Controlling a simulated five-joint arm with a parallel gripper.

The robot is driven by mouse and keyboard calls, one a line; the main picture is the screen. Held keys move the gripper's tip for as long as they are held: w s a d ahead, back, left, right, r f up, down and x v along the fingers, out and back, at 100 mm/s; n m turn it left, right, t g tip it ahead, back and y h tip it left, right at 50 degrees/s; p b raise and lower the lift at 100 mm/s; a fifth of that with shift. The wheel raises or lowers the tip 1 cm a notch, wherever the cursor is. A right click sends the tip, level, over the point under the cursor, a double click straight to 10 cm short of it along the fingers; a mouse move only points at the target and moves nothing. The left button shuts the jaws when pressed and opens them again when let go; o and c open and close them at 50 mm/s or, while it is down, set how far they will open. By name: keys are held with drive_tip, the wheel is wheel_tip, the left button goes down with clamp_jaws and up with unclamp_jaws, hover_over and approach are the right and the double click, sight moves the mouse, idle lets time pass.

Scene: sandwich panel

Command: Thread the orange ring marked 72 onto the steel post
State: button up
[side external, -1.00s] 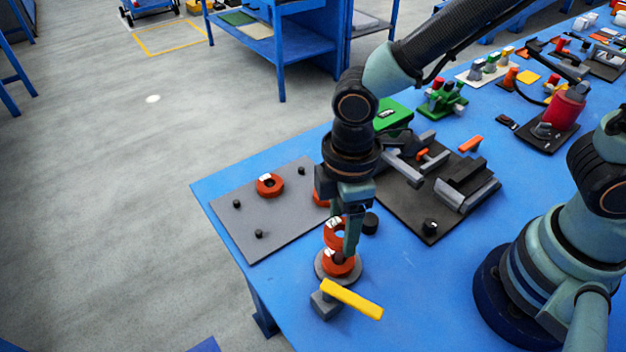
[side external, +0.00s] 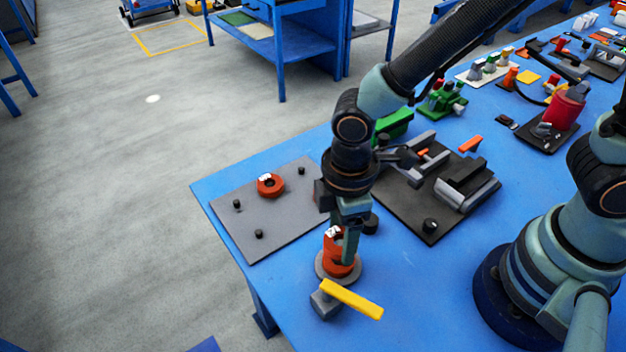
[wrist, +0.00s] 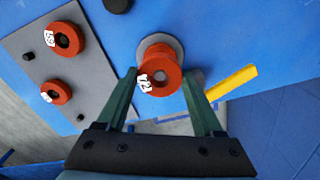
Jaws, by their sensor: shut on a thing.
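The orange ring marked 72 (wrist: 146,80) is between the fingers of my gripper (wrist: 161,75), which is shut on it. In the wrist view its hole shows a greyish round spot, apparently the top of the steel post (wrist: 161,74). In the side view the held ring (side external: 331,241) sits directly above another orange ring (side external: 341,267) on the round grey base (side external: 322,272). The two look stacked, touching or nearly so. Most of the post is hidden by the rings and fingers.
A grey plate (side external: 285,217) with short black pegs lies to the left; the wrist view shows two more orange rings (wrist: 72,41) (wrist: 63,92) on it. A yellow bar (side external: 352,299) on a grey block stands in front of the base. A dark fixture (side external: 407,204) lies behind right.

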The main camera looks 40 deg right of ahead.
sight(341, 242)
drive_tip(key=shift+f, duration=0.25)
idle(0.4)
drive_tip(key=shift+f, duration=0.35)
drive_tip(key=shift+f, duration=1.15)
idle(0.8)
drive_tip(key=o, duration=1.4)
drive_tip(key=shift+r, duration=0.1)
drive_tip(key=shift+r, duration=5.1)
